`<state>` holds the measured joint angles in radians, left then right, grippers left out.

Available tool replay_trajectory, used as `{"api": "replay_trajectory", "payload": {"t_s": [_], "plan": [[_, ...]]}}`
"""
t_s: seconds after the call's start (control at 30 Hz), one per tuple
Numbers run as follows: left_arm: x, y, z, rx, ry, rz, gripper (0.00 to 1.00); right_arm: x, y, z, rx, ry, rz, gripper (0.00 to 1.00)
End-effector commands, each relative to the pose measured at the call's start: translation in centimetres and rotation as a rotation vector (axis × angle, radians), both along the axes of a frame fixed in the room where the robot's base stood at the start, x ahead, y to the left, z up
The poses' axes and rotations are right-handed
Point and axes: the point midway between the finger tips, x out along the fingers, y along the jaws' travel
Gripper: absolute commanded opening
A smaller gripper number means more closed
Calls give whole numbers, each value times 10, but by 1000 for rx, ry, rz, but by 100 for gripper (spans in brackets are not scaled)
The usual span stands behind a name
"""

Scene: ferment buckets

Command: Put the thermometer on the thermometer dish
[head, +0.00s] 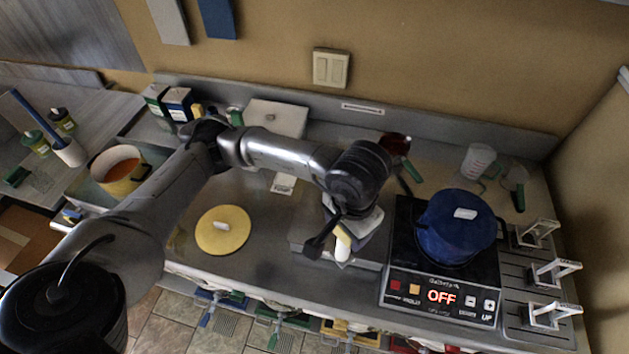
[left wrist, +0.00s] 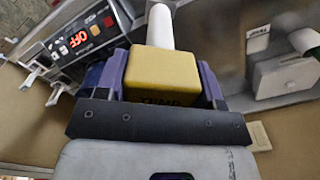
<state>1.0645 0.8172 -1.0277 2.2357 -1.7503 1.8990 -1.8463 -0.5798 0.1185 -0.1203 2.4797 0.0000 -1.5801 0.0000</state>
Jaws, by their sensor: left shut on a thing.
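The thermometer has a yellow block body (left wrist: 160,72) and a white rod-like end (left wrist: 160,25) in the left wrist view. In the head view its white end (head: 342,252) points down toward the counter's front. My left gripper (head: 346,232) is shut on the yellow body, with its purple-grey fingers on either side in the left wrist view (left wrist: 160,82). It is over a grey metal surface (head: 303,228), left of the hob; I cannot tell its height. I cannot clearly pick out the thermometer dish, which may be partly hidden by the arm. My right gripper is not in view.
A blue pot (head: 457,228) stands on a black hob (head: 401,243) reading OFF. A yellow lid (head: 222,230) lies left of the gripper. A white label card (head: 283,184) and a pale box (head: 277,118) are behind. Metal handles (head: 553,272) stand at right.

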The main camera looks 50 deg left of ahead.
Motion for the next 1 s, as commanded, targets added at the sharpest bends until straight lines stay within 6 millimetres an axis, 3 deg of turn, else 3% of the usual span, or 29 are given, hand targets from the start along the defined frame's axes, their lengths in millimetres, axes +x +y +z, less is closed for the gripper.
{"api": "replay_trajectory", "payload": {"t_s": [0.03,0.27,0.47,0.57,0.7,0.8,1.0], "plan": [[-1,0,-11,1,1,1,14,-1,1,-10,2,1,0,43],[-1,9,-40,0,-1,21,14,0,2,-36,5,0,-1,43],[13,33,-67,0,0,114,14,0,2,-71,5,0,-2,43],[34,59,-80,-1,0,225,14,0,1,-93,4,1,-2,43],[69,112,-86,-2,-1,440,14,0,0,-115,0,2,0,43],[87,150,-82,-2,1,720,14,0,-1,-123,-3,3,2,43],[104,197,-71,-2,1,1241,14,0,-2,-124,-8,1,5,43]]}}
